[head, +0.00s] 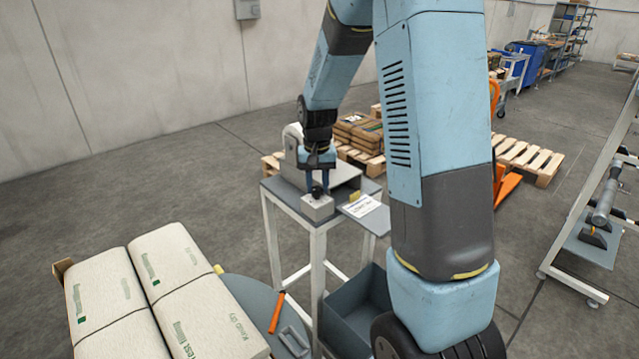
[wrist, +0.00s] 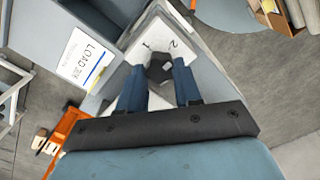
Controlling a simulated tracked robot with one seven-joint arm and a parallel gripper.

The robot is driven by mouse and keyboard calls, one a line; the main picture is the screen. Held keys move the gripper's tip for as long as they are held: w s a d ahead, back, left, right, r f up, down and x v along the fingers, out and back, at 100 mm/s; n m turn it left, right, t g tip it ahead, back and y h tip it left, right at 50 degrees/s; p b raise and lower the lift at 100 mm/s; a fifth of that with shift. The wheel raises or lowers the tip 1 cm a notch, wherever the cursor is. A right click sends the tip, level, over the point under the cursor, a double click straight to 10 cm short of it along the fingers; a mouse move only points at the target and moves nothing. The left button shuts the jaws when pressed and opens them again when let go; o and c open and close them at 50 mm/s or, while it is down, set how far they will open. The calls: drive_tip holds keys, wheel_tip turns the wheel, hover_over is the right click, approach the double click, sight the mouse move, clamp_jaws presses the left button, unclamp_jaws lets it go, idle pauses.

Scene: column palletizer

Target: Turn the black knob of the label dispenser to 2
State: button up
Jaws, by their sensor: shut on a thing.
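The label dispenser (head: 318,208) has a small light grey control box on a grey stand. Its black knob (head: 317,191) sits on the top of the box. In the wrist view the black knob (wrist: 158,69) shows between my fingertips, with the dial face (wrist: 150,50) behind it. A "2" and another mark are printed on that face. My gripper (head: 318,183) points down over the box, and its blue fingers (wrist: 160,72) are shut on the knob. The fingers and shadow hide part of the knob, so I cannot tell which mark it points to.
A label card (head: 361,206) sits on a grey plate right of the box. A grey bin (head: 352,318) stands below. Stacked white sacks (head: 168,262) are at the front left. Pallets (head: 528,160) and an orange pallet jack (head: 506,184) stand behind my arm.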

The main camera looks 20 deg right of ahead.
sight(316, 188)
drive_tip(key=shift+w+m, duration=0.1)
drive_tip(key=shift+m, duration=0.6)
drive_tip(key=shift+a, duration=0.1)
drive_tip(key=o, duration=0.8)
drive_tip(key=shift+c, duration=0.2)
wheel_tip(316, 188, up, 14)
drive_tip(key=shift+f, duration=0.2)
